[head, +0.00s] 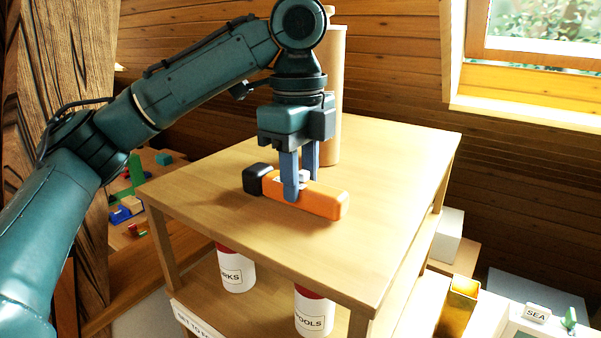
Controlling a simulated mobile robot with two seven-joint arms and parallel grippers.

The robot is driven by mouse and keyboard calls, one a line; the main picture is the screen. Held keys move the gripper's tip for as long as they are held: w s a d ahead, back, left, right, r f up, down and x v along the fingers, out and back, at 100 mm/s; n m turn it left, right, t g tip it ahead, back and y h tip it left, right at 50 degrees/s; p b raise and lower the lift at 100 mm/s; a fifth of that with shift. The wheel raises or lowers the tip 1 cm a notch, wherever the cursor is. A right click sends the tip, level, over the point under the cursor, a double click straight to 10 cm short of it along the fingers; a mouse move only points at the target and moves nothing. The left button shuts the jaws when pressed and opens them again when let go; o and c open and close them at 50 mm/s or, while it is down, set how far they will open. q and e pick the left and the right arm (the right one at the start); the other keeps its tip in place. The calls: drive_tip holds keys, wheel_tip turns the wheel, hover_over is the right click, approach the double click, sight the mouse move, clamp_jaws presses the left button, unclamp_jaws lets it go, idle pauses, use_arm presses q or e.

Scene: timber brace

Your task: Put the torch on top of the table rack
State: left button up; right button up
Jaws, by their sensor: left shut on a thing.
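The torch (325,202) has an orange body and a black head. It lies on its side at the top board of the wooden table rack (393,165); I cannot tell whether it touches the board or hangs just above it. My left gripper (300,190) points straight down from above, its two blue fingers shut around the middle of the torch. The fingers hide part of the torch's body. My right gripper is not in view.
A tall tan cylinder (330,100) stands at the rack's back, behind my gripper. White containers with red lids (236,270) stand on the shelf below. Toy blocks (130,200) lie at the left. The top's right side is clear.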

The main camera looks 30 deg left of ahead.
use_arm(q)
drive_tip(key=o, duration=1.2)
drive_tip(key=shift+f, duration=0.1)
drive_tip(key=shift+c, duration=0.2)
wheel_tip(320, 180, up, 12)
drive_tip(key=shift+a, duration=0.1)
